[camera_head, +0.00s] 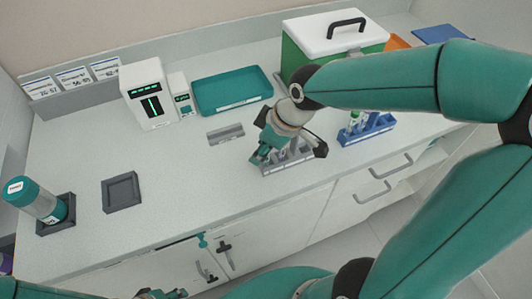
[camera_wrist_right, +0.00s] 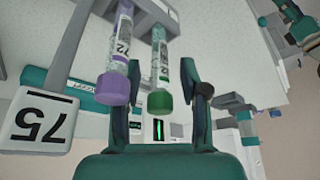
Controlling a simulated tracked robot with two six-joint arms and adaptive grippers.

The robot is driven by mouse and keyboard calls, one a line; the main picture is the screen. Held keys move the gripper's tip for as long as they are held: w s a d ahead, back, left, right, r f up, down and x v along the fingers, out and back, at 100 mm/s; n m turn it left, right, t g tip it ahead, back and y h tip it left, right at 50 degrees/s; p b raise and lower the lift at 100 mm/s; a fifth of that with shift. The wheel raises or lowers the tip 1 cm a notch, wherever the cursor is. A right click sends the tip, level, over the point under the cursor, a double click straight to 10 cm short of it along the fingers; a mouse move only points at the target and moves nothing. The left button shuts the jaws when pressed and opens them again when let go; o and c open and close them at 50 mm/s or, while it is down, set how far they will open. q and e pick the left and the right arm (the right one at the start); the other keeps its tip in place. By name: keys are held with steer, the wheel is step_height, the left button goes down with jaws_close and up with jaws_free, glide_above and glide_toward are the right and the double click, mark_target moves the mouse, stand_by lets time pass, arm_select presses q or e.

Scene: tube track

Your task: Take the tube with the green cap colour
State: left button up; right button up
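In the right wrist view a green-capped tube (camera_wrist_right: 160,76) with a label stands in the gap between the two fingers of my right gripper (camera_wrist_right: 155,90). The fingers are apart, with space on each side of the green cap. A purple-capped tube (camera_wrist_right: 119,58) is beside it to the left, close to the left finger. In the head view my right gripper (camera_head: 282,150) is over a grey rack (camera_head: 290,166), and hides most of it and its tubes. A bit of what looks like my left gripper (camera_head: 160,294) shows at the bottom edge; its fingers are unclear.
A blue rack (camera_head: 380,127) with tubes stands right of the grey rack. Behind are a teal tray (camera_head: 232,92), a white device (camera_head: 148,95) and a white-lidded green box (camera_head: 335,32). A square grey holder (camera_head: 122,192) and a teal-capped bottle (camera_head: 37,199) are at left.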

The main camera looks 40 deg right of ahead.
jaws_close()
steer(key=shift+r, duration=0.1)
step_height(320, 180, up, 20)
steer(key=p, duration=0.1)
stand_by(0.6)
